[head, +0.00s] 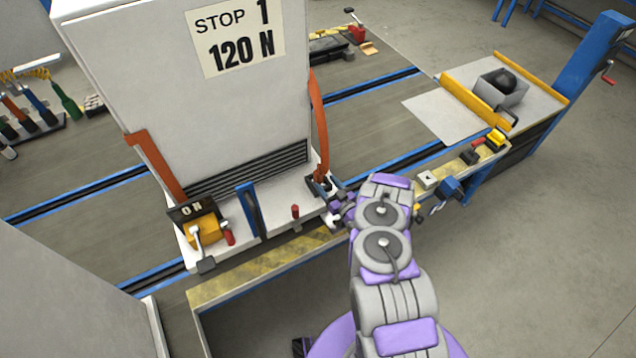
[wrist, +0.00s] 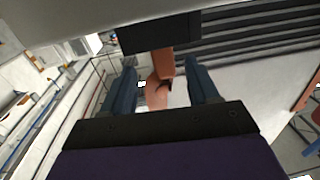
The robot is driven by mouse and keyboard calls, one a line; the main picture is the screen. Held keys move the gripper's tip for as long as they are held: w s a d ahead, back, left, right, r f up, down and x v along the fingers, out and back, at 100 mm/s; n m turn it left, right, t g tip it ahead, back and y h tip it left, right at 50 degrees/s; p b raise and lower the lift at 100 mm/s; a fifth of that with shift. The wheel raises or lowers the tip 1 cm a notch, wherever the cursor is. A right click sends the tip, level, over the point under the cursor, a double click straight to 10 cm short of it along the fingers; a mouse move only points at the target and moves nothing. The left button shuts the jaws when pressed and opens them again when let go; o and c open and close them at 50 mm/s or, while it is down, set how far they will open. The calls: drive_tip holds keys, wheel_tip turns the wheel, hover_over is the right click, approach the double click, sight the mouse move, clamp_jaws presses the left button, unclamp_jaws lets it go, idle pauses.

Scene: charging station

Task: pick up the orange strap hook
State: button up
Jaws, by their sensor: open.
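In the head view, an orange strap (head: 319,125) hangs down the right side of the white cabinet and ends low near the ledge. A second orange strap (head: 155,165) hangs on its left side. My gripper (head: 333,204) is at the lower end of the right strap, partly hidden by my arm. In the wrist view, an orange piece of strap or hook (wrist: 163,75) shows between the two dark blue fingers of my gripper (wrist: 160,88), with a gap on both sides. The fingers are open. The hook's exact shape and its depth between the fingers are unclear.
A blue lever (head: 248,210) and a small red peg (head: 295,211) stand left of my gripper. Grey floor (head: 510,240) is free at right.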

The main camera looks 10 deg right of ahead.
sight(321, 179)
drive_tip(key=shift+a+b+x, duration=0.15)
drive_tip(key=shift+b+x, duration=0.55)
drive_tip(key=shift+x, duration=0.7)
drive_tip(key=shift+a+b+x, duration=0.1)
drive_tip(key=shift+b+x, duration=0.55)
drive_tip(key=shift+x, duration=0.8)
drive_tip(key=shift+s, duration=0.15)
drive_tip(key=shift+c, duration=0.4)
drive_tip(key=c, duration=1)
